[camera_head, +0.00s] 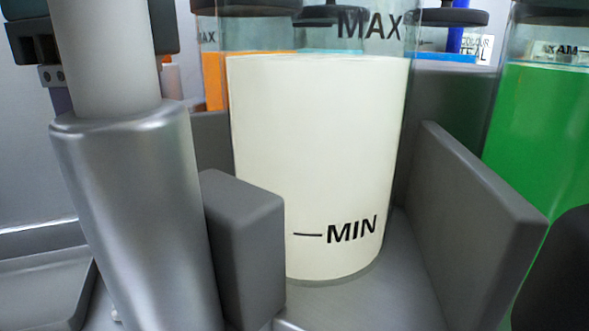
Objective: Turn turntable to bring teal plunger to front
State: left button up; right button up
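A clear drum of white liquid (318,160), marked MAX and MIN, stands at the front centre on the grey turntable (395,275). Behind it, a strip of teal liquid (335,50) shows through its clear upper wall. The teal plunger cannot be made out for certain. Dark jointed parts (32,42) at the top left may belong to my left gripper; a pale tube covers them in part, and their opening is not clear. My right gripper is not in view.
Grey upright walls (478,220) flank the white drum. A green drum (545,130) stands right, an orange one (214,80) behind left. A silver cylinder (135,200) blocks the left foreground.

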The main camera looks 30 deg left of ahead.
pick_arm(q)
jog(key=shift+c, duration=0.3)
grip_shut()
dwell(1.0)
